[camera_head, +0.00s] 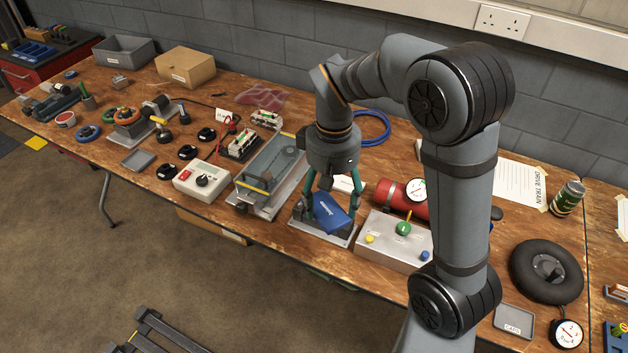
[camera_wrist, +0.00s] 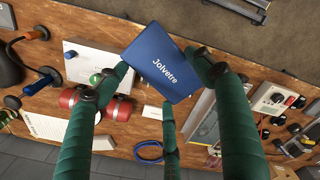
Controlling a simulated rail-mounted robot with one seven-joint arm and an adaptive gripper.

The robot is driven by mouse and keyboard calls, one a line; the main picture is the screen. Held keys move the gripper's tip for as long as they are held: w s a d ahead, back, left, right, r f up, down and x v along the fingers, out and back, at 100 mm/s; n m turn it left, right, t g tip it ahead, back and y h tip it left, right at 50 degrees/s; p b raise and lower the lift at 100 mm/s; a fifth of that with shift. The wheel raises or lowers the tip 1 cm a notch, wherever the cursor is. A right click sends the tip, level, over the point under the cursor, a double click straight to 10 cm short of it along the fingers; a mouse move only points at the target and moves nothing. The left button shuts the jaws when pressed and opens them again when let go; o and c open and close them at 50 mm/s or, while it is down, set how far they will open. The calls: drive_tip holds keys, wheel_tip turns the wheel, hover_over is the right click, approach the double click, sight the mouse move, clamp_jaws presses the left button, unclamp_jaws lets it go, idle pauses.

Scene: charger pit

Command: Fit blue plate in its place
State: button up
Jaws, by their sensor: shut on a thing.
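The blue plate (camera_head: 333,213) carries white lettering and is held tilted between the green fingers of my gripper (camera_head: 331,201). In the wrist view the blue plate (camera_wrist: 151,67) shows its lettered face, with my gripper (camera_wrist: 157,78) around it, one finger at each side and a third below. Under it in the head view is a grey metal base (camera_head: 342,240) with dark upright parts at its left. The plate hides much of this base, and I cannot tell whether the two touch.
Left of the base stands a long grey fixture (camera_head: 264,180) with yellow bars. Right is a silver box (camera_head: 385,246) with coloured knobs, and behind it a red cylinder (camera_head: 388,194) with a gauge. A white meter box (camera_head: 200,181) stands farther left. The bench is crowded nearby.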

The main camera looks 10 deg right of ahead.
drive_tip(key=w+f+n+p, duration=0.1)
drive_tip(key=w+f+n, duration=0.1)
drive_tip(key=w+f, duration=0.2)
drive_tip(key=w, duration=0.3)
drive_tip(key=shift+w+a+n, duration=0.25)
drive_tip(key=shift+w+n, duration=0.05)
drive_tip(key=shift+w, duration=0.05)
drive_tip(key=w+f+n, duration=0.1)
drive_tip(key=f, duration=0.1)
drive_tip(key=w+d+f+n+p, duration=0.1)
drive_tip(key=w+f, duration=0.1)
drive_tip(key=w+d+f+n, duration=0.1)
drive_tip(key=w+f, duration=0.1)
drive_tip(key=shift+w+d+f, duration=0.15)
drive_tip(key=shift+d+f, duration=0.1)
drive_tip(key=shift+w+d+f+n, duration=0.1)
drive_tip(key=shift+w+f+n, duration=0.2)
drive_tip(key=shift+f, duration=0.15)
drive_tip(key=shift+f+b, duration=1.65)
drive_tip(key=shift+f, duration=0.55)
drive_tip(key=shift+s+f+b, duration=0.1)
drive_tip(key=shift+f+b, duration=0.95)
drive_tip(key=shift+f, duration=0.2)
drive_tip(key=o, duration=1.3)
drive_tip(key=shift+c, duration=0.2)
drive_tip(key=shift+r, duration=0.1)
wheel_tip(320, 180, up, 12)
